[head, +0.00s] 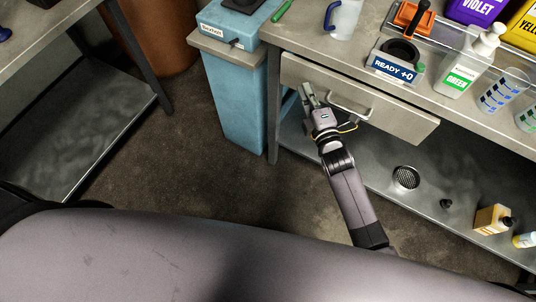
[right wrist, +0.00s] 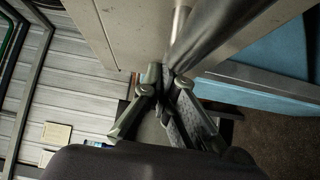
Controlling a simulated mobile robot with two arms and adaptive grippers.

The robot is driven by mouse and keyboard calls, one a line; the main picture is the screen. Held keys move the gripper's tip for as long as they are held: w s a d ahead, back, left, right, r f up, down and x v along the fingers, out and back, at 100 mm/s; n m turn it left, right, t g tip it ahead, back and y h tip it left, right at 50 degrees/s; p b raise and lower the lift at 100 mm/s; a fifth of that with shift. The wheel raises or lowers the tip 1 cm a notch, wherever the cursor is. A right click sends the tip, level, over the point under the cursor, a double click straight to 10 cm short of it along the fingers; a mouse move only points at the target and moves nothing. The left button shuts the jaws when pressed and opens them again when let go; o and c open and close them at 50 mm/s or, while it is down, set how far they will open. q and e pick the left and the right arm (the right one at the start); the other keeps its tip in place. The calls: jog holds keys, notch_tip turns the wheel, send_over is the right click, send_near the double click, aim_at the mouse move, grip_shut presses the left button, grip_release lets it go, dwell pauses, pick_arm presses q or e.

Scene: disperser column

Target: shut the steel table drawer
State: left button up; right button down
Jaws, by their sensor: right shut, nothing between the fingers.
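The steel table (head: 330,50) stands at the upper right of the head view. Its drawer (head: 392,112) has a pale front panel just under the tabletop, with a bar handle (head: 352,112). Any gap behind the panel is hidden from above, so I cannot tell how far it stands out. My right gripper (head: 308,92) is shut and empty in front of the panel's left part, left of the handle. In the right wrist view its fingertips (right wrist: 165,80) are together close to a pale panel; contact is unclear. My left gripper is not in view.
A blue pedestal unit (head: 235,100) stands left of the table. On the tabletop are a READY sign (head: 392,68), a GREEN bottle (head: 470,62) and a beaker (head: 500,92). The lower shelf holds a drain-like strainer (head: 406,177) and a small box (head: 490,219).

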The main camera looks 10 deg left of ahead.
aim_at(315, 84)
jog(key=w, duration=0.1)
jog(key=w+d+b, duration=0.1)
jog(key=w, duration=0.1)
jog(key=shift+w+d+f, duration=0.1)
jog(key=shift+w, duration=0.2)
jog(key=shift+w+d, duration=0.1)
jog(key=shift+r, duration=0.25)
